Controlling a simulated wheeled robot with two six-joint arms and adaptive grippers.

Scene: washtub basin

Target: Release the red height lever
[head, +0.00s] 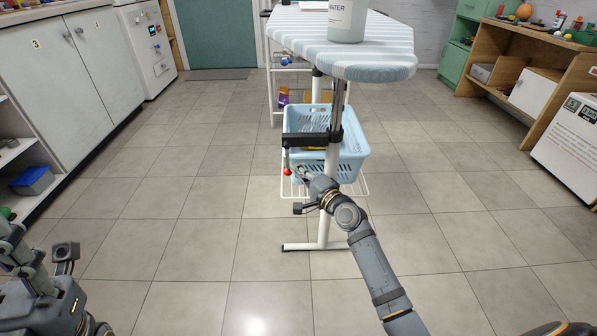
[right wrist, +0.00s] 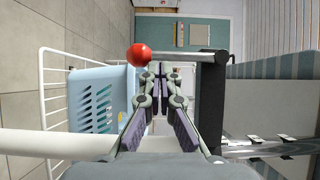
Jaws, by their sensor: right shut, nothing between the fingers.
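The red height lever's round knob (head: 287,172) hangs under the ironing board on a thin rod from a black bracket (head: 310,140) on the leg. In the right wrist view the red knob (right wrist: 139,54) sits at the rod's left end. The rod runs right to the black bracket (right wrist: 211,95). My right gripper (head: 303,176) is just right of the knob in the head view. In the right wrist view its fingertips (right wrist: 161,69) are together and empty, just below the rod; I cannot tell whether they touch it. My left gripper (head: 22,258) is at the lower left, partly cut off.
The ironing board (head: 375,68) carries a white bottle (head: 347,20). A light blue basket (head: 353,150) stands on a white wire rack behind the lever. White cabinets (head: 85,65) line the left and a wooden shelf (head: 525,60) the right.

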